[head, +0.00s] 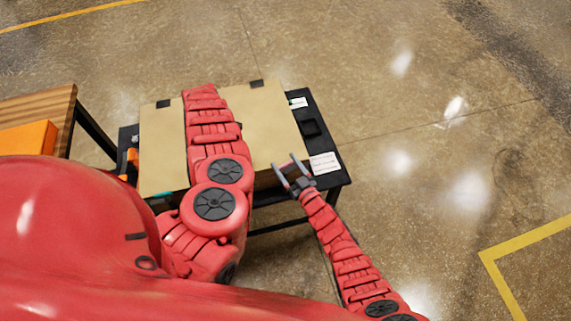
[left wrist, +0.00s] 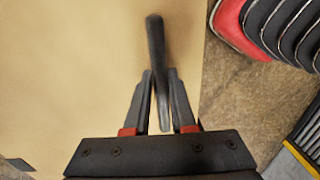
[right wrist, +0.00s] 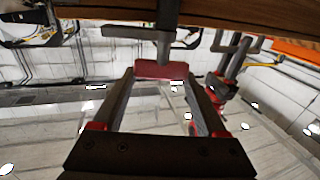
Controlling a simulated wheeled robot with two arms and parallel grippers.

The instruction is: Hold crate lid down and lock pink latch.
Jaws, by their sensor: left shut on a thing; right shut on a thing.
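The crate is closed by a flat tan lid (head: 262,125) with dark tabs along its far edge. My left arm lies across the lid, and its gripper is hidden in the head view. In the left wrist view my left gripper (left wrist: 163,85) is closed on a dark bar-like handle (left wrist: 156,45) over the lid. My right gripper (head: 290,170) is at the crate's front right side. In the right wrist view its fingers (right wrist: 160,80) are on either side of the pink latch (right wrist: 160,70), below the crate's brown edge (right wrist: 235,18). The latch joins a grey metal piece above.
A wooden table with an orange box (head: 28,138) is at left. The floor to the right is clear.

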